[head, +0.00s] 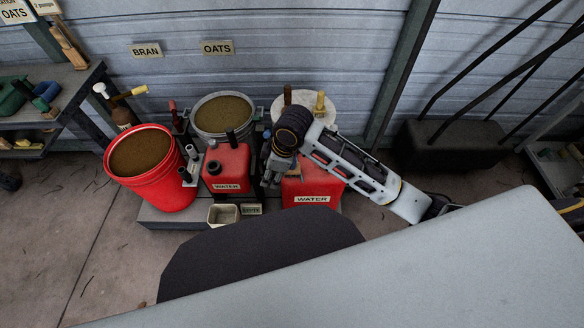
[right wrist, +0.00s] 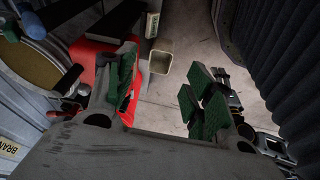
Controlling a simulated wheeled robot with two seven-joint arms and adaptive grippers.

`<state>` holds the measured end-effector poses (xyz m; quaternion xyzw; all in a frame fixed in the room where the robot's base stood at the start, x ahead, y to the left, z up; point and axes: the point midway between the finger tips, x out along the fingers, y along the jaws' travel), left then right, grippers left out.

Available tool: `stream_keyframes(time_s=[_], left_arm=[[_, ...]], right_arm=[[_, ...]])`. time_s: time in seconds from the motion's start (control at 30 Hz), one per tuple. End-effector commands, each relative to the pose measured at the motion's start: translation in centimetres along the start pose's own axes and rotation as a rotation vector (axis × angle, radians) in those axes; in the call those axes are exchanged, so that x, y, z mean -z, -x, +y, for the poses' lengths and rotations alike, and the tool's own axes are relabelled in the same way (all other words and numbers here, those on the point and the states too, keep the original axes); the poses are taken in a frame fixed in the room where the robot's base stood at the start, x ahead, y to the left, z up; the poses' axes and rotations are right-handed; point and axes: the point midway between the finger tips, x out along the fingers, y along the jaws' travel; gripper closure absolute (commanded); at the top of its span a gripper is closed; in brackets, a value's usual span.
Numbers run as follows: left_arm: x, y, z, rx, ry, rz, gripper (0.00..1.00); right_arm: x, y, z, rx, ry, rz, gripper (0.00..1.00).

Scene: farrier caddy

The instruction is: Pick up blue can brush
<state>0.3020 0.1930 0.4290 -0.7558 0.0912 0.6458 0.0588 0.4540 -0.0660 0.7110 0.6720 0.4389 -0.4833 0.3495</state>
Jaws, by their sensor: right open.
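My right gripper (head: 270,172) reaches in from the right in the head view and is over the red water cans. In the right wrist view its green-padded fingers (right wrist: 163,95) stand apart, with nothing between them. My left gripper is not in view.
Red water cans (head: 226,168) stand on a low dark platform with a grey grain bucket (head: 222,98) behind. A red bucket (head: 190,176) stands at the left. A small beige tub (head: 223,214) sits at the front. The corrugated wall is behind; floor at front left is free.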

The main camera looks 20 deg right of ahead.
Motion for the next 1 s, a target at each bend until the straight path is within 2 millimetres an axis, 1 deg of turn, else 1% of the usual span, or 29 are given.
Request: stream_keyframes(time_s=[0.03, 0.17, 0.47, 0.77, 1.0], left_arm=[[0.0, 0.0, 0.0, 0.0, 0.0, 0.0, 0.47], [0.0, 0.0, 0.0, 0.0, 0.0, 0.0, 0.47], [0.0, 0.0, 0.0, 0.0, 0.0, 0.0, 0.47], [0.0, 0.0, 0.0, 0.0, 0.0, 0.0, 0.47], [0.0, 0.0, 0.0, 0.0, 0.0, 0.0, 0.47]], right_arm=[[0.0, 0.2, 0.5, -0.001, 0.021, -0.012, 0.47], [0.0, 0.4, 1.4, 0.01, 0.075, -0.042, 0.47], [-0.7, 1.3, 4.0, 0.033, 0.176, -0.119, 0.47], [-2.0, 2.9, 7.2, 0.057, 0.245, -0.2, 0.47], [-3.4, 4.6, 9.9, 0.076, 0.277, -0.257, 0.47]])
